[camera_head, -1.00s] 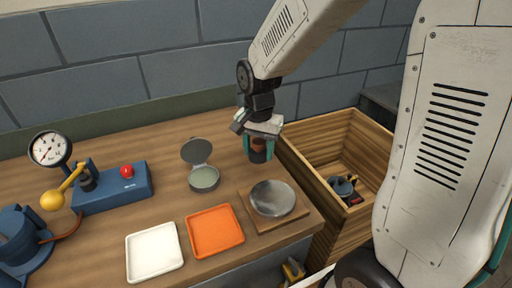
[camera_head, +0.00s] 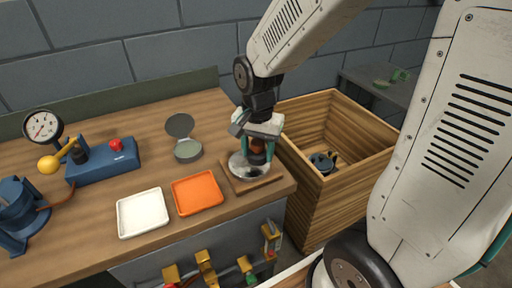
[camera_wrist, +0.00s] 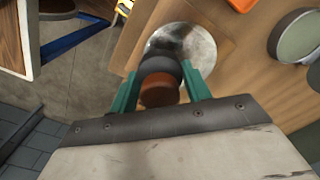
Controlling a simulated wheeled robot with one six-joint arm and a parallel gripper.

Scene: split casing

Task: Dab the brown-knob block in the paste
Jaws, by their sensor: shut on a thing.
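My gripper (camera_head: 257,150) is shut on the brown-knob block (camera_head: 257,158). In the wrist view the block's brown knob (camera_wrist: 158,91) sits between the teal fingers, with its dark round body (camera_wrist: 160,66) beyond. The block is over the round grey plate (camera_head: 240,171) on a wooden board; I cannot tell whether it touches the plate. A small round tin (camera_head: 188,151) with grey-green content, which looks like the paste, stands to the left with its lid (camera_head: 180,125) open. The tin also shows at the right of the wrist view (camera_wrist: 303,38).
An orange tray (camera_head: 197,193) and a white tray (camera_head: 143,212) lie near the bench's front edge. A blue device with a gauge (camera_head: 42,126) and yellow-knobbed lever stands at left. A deep wooden crate (camera_head: 310,199) stands right of the bench. Several tools hang on the bench front.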

